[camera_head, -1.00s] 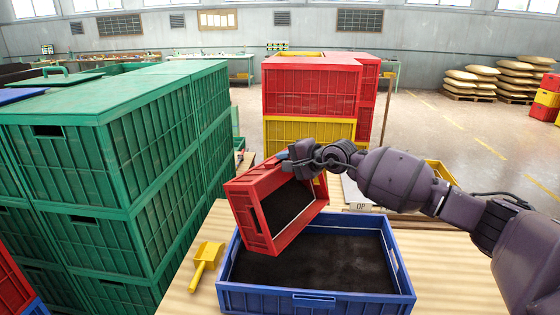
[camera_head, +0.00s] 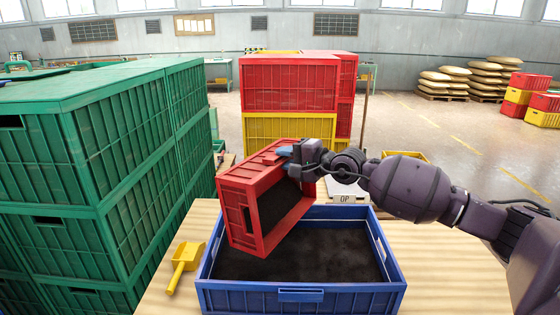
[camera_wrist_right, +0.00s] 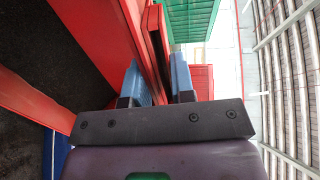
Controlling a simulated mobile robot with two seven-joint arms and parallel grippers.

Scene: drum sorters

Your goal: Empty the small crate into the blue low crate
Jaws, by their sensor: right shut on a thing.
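The small red crate (camera_head: 233,215) is steeply tilted over the left part of the blue low crate (camera_head: 235,298), its open side facing right and toward me. Dark material or a dark interior shows inside it; I cannot tell how much it holds. The blue low crate stands on the table with a dark, loose fill across its floor. My right gripper (camera_head: 286,151) is shut on the red crate's upper wall. In the right wrist view, its blue fingers (camera_wrist_right: 158,82) sit on either side of the red wall (camera_wrist_right: 153,45). My left gripper is out of view.
A yellow scoop (camera_head: 184,262) lies on the wooden table (camera_head: 455,270), left of the blue crate. Tall green crate stacks (camera_head: 95,190) stand close on the left. Red and yellow crates (camera_head: 290,85) are stacked behind.

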